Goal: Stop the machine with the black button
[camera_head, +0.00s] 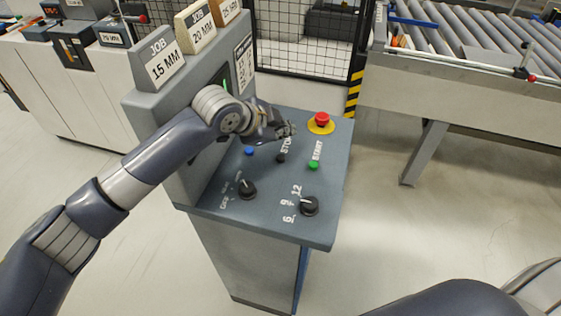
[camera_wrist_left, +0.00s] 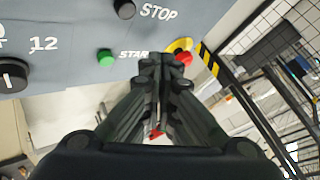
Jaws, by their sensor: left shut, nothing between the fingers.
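The black button (camera_head: 281,157) labelled STOP sits on the sloped grey-blue control panel (camera_head: 265,205) in the head view. It also shows at the top of the left wrist view (camera_wrist_left: 124,9). My left gripper (camera_head: 288,130) is shut and empty, above the panel just beyond the black button, apart from it as far as I can tell. It covers part of the STOP label. In the left wrist view the shut fingertips (camera_wrist_left: 165,62) point toward the yellow-and-red emergency stop. My right gripper is not in view.
Close by are a green START button (camera_head: 313,164), a blue button (camera_head: 248,151), a red emergency stop (camera_head: 322,119) and two black knobs (camera_head: 246,189) (camera_head: 309,206). The upright console with JOB signs (camera_head: 165,66) stands left of the panel. A roller conveyor (camera_head: 470,50) is at right.

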